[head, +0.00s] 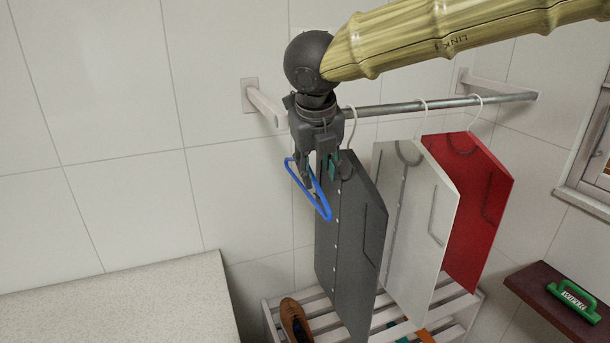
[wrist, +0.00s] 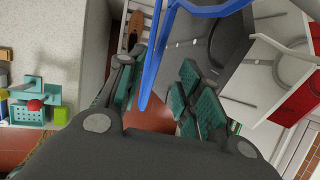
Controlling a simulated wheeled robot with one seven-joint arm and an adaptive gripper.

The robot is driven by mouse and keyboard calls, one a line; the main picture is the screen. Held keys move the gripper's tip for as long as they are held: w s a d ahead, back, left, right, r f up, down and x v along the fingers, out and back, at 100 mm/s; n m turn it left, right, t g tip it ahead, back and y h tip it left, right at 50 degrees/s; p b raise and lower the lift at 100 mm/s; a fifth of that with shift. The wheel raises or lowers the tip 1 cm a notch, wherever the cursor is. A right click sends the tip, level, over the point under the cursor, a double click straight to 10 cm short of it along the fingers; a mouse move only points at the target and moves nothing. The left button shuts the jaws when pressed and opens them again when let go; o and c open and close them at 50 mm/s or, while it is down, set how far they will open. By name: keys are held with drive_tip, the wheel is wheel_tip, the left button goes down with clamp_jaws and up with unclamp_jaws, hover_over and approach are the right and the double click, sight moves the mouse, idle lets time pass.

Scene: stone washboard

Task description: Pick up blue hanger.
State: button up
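The blue hanger (head: 320,203) is in the head view, at the near end of the rail just left of the dark grey garment. My gripper (head: 318,172) points down over it and overlaps its upper part. In the wrist view the blue hanger (wrist: 152,62) runs between the two teal-padded fingers of my gripper (wrist: 160,88). The fingers stand apart, with floor showing between them, so the gripper is open. I cannot tell whether either pad touches the hanger. The hanger's hook is hidden behind my gripper in the head view.
A metal rail (head: 400,106) holds dark grey (head: 350,225), white (head: 412,215) and red (head: 470,190) garments close on the right. A slatted rack (head: 375,325) with a brown shoe (head: 295,320) stands below. A pale counter (head: 120,300) is left.

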sight(316, 181)
drive_tip(key=shift+s+a+f+p, duration=0.1)
drive_tip(key=shift+f+p, duration=0.45)
drive_tip(key=shift+p, duration=0.1)
drive_tip(key=x, duration=0.3)
drive_tip(key=shift+w+a+f+p, duration=0.15)
drive_tip(key=shift+w+f+p, duration=0.1)
drive_tip(key=shift+p, duration=0.1)
drive_tip(key=shift+s+r, duration=0.1)
drive_tip(key=shift+s, duration=0.1)
drive_tip(key=shift+w, duration=0.15)
clamp_jaws()
